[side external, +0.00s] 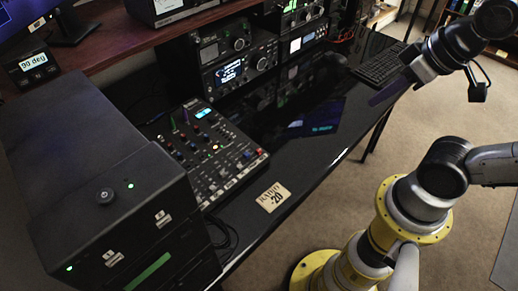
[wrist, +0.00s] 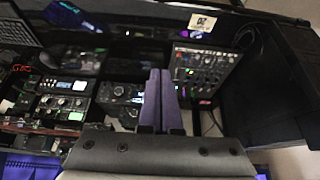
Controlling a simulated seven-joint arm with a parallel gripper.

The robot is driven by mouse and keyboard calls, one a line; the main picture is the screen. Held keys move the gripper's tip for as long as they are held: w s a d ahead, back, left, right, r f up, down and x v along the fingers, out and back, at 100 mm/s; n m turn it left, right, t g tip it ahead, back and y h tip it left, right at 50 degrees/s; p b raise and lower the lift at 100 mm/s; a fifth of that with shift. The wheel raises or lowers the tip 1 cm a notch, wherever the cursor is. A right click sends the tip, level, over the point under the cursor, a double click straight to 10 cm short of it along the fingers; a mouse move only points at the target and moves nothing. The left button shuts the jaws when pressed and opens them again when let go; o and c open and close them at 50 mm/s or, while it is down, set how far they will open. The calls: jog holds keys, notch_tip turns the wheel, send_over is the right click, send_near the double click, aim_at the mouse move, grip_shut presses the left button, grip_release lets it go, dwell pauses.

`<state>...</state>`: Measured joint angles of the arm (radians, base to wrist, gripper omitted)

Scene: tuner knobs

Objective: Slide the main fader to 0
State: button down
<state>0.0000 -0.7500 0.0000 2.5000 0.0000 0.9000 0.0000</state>
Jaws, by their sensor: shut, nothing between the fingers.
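The mixer (side external: 205,150) is a black panel with many small knobs, sliders and a small lit blue display. It sits on the glossy black desk between the dark cabinet and the stacked radios. The main fader is too small to pick out. My gripper (side external: 376,101) is at the upper right, above the desk's front edge and well away from the mixer. Its purple fingers look closed together and empty. In the wrist view the mixer (wrist: 203,72) appears upside down, just right of my gripper's fingertips (wrist: 160,71).
A large dark cabinet (side external: 95,170) stands left of the mixer. Stacked radios (side external: 235,65) stand behind and to its right. A "RADIO 20" card (side external: 273,197) lies near the front edge. A keyboard (side external: 380,66) is at the far end.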

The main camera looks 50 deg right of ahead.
jog(key=c, duration=1.4)
grip_release()
jog(key=shift+o, duration=1.2)
jog(key=shift+w+r, duration=0.2)
jog(key=shift+r, duration=0.1)
jog(key=shift+o, duration=0.3)
jog(key=w+r, duration=0.2)
jog(key=w, duration=0.1)
jog(key=shift+a+r+m, duration=0.1)
jog(key=shift+r+m, duration=0.1)
jog(key=shift+m, duration=0.2)
jog(key=g, duration=0.6)
send_over(258, 149)
notch_tip(258, 149, down, 16)
jog(key=shift+n, duration=0.4)
notch_tip(258, 149, down, 14)
jog(key=shift+a+f, duration=0.1)
